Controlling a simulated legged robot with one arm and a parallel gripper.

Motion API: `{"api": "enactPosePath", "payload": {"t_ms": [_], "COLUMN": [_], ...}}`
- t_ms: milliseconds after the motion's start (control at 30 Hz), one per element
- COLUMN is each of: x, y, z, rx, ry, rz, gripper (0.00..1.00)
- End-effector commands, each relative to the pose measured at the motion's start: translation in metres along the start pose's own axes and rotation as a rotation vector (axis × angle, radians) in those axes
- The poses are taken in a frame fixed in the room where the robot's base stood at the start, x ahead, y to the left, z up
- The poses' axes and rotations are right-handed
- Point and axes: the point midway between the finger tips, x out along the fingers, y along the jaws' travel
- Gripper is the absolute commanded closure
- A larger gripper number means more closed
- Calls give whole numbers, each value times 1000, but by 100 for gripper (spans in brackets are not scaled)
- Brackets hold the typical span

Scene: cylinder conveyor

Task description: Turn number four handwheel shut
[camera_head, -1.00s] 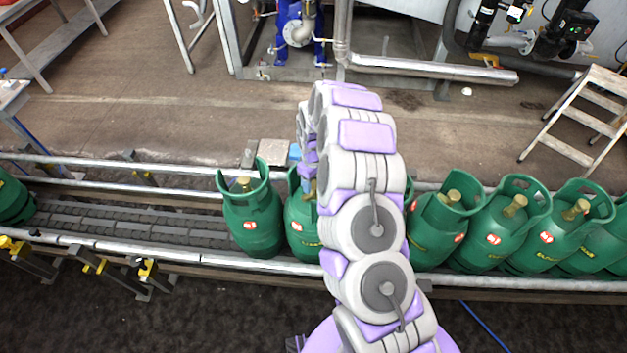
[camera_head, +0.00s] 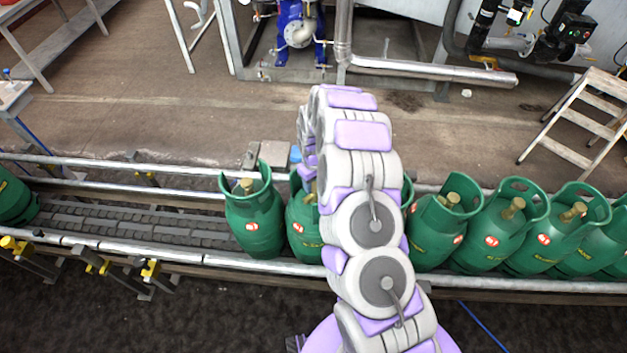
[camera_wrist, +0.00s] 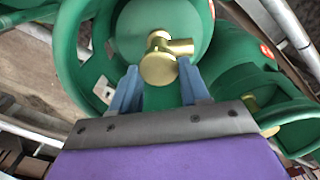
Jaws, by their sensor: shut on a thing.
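A brass valve with a round knob-like handwheel (camera_wrist: 158,68) stands inside the collar of a green gas cylinder (camera_wrist: 132,28) in the wrist view. My gripper (camera_wrist: 160,76) has its two blue fingers on either side of the handwheel and is shut on it. In the head view, several green cylinders with brass valves stand on the conveyor (camera_head: 140,220). My arm covers part of the row, including much of one cylinder (camera_head: 303,228), and hides the gripper and the held valve. I cannot read any cylinder number.
Another cylinder (camera_head: 254,220) stands just left of the arm, and a tight row (camera_head: 495,240) stands to its right. Metal rails (camera_head: 190,252) run along the conveyor. The belt is empty farther left, up to a cylinder (camera_head: 14,198) at the edge. A stepladder (camera_head: 575,125) stands back right.

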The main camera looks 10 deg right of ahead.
Motion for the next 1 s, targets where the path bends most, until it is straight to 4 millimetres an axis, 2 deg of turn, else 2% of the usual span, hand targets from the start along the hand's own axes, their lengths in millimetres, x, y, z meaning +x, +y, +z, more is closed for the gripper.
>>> {"api": "enactPosePath", "payload": {"t_ms": [1000], "x": [-2], "y": [2], "z": [4], "rx": [954], "ry": [-5], "rz": [0], "gripper": [85]}}
